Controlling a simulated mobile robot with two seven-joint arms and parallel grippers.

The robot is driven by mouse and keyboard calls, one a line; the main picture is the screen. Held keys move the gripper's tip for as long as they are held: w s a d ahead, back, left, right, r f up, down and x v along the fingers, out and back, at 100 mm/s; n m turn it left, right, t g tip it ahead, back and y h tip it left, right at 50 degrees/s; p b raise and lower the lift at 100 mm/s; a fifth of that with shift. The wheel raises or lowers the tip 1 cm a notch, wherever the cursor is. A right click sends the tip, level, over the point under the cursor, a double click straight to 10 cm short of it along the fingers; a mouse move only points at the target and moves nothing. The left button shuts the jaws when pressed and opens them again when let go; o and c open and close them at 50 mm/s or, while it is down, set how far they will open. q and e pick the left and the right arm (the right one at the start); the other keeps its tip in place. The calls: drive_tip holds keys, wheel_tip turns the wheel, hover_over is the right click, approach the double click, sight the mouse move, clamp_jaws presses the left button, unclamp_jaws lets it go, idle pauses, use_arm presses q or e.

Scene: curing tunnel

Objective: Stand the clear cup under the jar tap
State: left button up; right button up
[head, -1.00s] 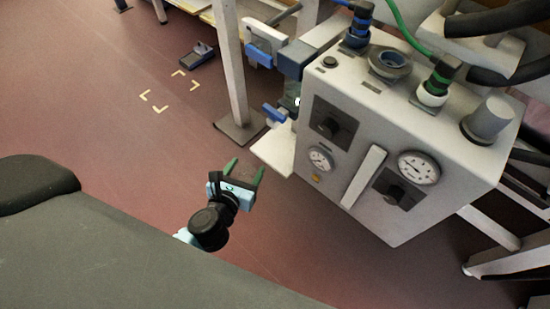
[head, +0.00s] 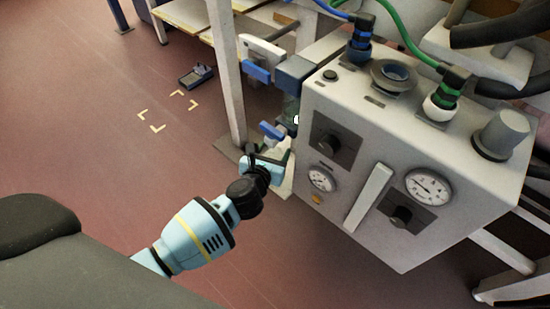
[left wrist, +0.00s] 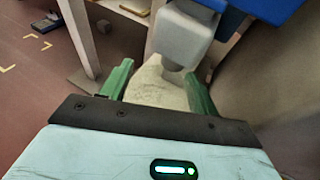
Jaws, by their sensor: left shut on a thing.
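My left gripper (head: 268,160) is at the pale ledge (head: 286,180) on the near left side of the grey machine, just below the blue-handled jar tap (head: 271,131). In the left wrist view its green fingers (left wrist: 158,88) stand apart, shut on a see-through thing that I take for the clear cup. Its outline barely shows against the pale ledge. The grey tap spout (left wrist: 184,38) hangs just beyond and above the fingers. Whether the cup touches the ledge cannot be told. The greenish jar (head: 290,108) is partly hidden behind the tap. My right gripper is not in view.
The machine (head: 385,170) with gauges and knobs stands close on the right. A pale post (head: 226,75) rises just left of the tap. A second blue-handled valve (head: 257,71) is above. Open red floor with yellow corner marks (head: 168,112) lies to the left.

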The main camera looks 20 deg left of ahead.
sight(275, 157)
use_arm(q)
drive_tip(key=shift+w, duration=0.1)
drive_tip(key=shift+w, duration=0.25)
wheel_tip(275, 157, down, 4)
drive_tip(key=b, duration=0.2)
drive_tip(key=shift+w+b, duration=0.1)
drive_tip(key=shift+b, duration=0.3)
drive_tip(key=shift+r, duration=0.25)
drive_tip(key=shift+f, duration=0.1)
drive_tip(key=o, duration=1)
drive_tip(key=shift+f, duration=0.1)
drive_tip(key=shift+o, duration=0.3)
